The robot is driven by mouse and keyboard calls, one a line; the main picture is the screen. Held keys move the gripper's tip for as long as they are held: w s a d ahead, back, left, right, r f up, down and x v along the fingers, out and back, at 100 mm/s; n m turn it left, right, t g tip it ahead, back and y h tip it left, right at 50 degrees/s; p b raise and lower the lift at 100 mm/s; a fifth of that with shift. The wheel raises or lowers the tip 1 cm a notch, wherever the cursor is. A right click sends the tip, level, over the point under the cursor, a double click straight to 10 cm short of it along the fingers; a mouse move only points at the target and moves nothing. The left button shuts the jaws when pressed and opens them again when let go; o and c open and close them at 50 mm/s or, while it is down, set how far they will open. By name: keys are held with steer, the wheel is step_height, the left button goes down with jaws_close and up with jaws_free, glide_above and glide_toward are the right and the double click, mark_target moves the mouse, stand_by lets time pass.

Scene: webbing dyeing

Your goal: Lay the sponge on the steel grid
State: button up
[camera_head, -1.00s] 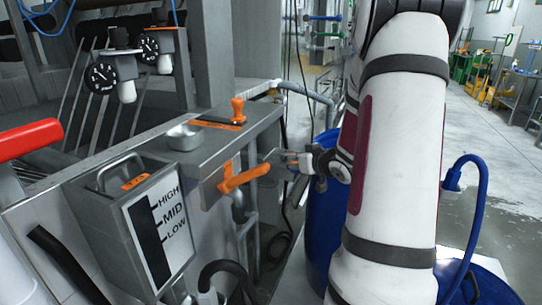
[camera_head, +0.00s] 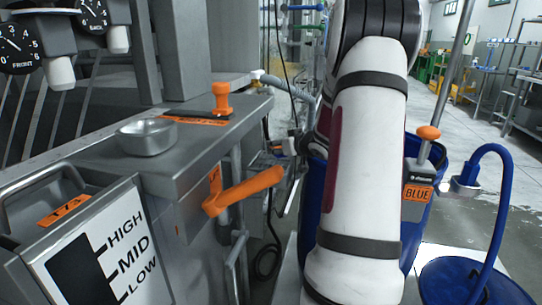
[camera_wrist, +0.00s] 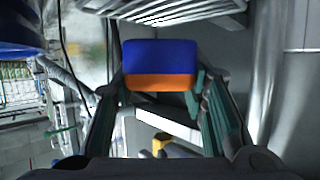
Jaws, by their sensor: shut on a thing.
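The sponge (camera_wrist: 160,58), with a blue layer and an orange layer, is between the two fingers of my gripper (camera_wrist: 160,82) in the wrist view. The gripper is shut on it, and it is held clear of the surfaces around it. A slatted steel rack (camera_wrist: 170,10), which looks like the steel grid, is at the top edge of the wrist view, beyond the sponge. Only part of it shows. In the head view my arm hides most of the gripper, and I cannot make out the grid there.
A steel machine with an orange lever (camera_head: 243,190), a small metal bowl (camera_head: 146,137) and a level gauge (camera_head: 110,255) stands at left. A blue barrel (camera_head: 312,205) is behind my arm, with a tool labelled BLUE (camera_head: 417,190).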

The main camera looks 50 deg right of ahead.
steer(key=b, duration=0.1)
glide_above(272, 159)
steer(key=shift+w+f, duration=0.15)
steer(key=shift+f, duration=0.2)
steer(key=shift+f+b, duration=1.2)
steer(key=shift+f, duration=0.5)
steer(key=shift+f, duration=0.1)
steer(key=o, duration=1)
